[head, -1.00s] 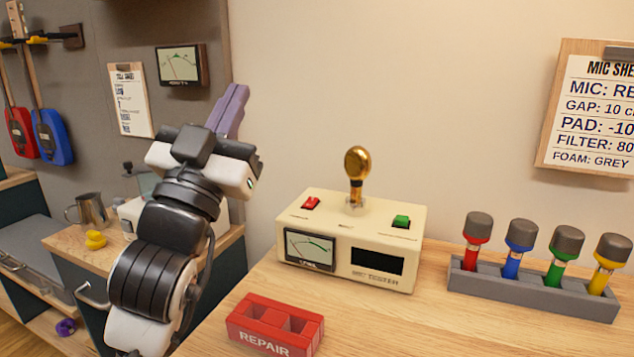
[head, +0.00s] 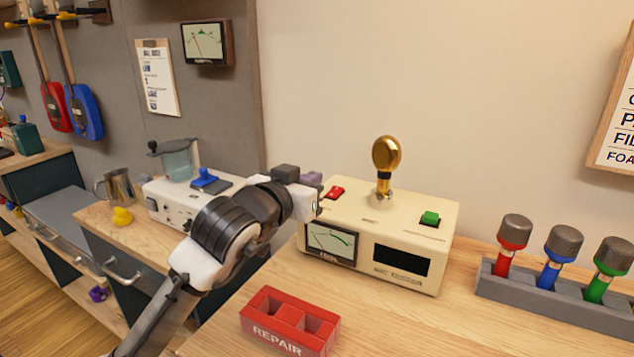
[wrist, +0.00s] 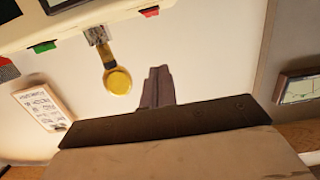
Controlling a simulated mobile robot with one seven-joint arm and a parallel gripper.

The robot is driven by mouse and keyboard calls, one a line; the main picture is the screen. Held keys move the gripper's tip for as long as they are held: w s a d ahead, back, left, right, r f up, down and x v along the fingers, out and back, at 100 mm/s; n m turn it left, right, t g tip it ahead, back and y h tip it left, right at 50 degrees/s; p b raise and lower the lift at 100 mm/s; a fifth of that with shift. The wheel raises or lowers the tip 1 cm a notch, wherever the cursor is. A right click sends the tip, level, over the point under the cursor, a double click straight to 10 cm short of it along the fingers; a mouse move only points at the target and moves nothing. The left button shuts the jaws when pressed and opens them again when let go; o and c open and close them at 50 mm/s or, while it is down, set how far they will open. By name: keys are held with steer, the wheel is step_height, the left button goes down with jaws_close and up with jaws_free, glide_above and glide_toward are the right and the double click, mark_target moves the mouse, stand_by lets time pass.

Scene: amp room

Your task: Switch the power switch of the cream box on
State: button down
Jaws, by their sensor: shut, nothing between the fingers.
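The cream box (head: 380,208), labelled as a mic tester, stands on the wooden bench. On its top are a red switch (head: 334,193) at the left, a green switch (head: 429,218) at the right and a gold microphone (head: 386,155) upright between them. I cannot read which switch is the power switch. My gripper (head: 313,178) is shut and empty, just left of the red switch, apart from it as far as I can see. Its fingers are mostly hidden behind its own body. In the wrist view the shut fingers (wrist: 157,88) show below the red switch (wrist: 150,11).
A red repair tray (head: 290,322) lies in front of the box. A grey rack (head: 545,302) with coloured microphones stands to the right. A white machine (head: 165,204) with a blue switch, a metal jug (head: 120,187) and a yellow duck (head: 122,216) are at the left.

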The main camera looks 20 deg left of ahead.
steer(key=p, duration=0.2)
glide_above(331, 194)
steer(key=shift+f, duration=0.45)
step_height(331, 194, down, 3)
steer(key=shift+r, duration=0.1)
steer(key=shift+f, duration=0.7)
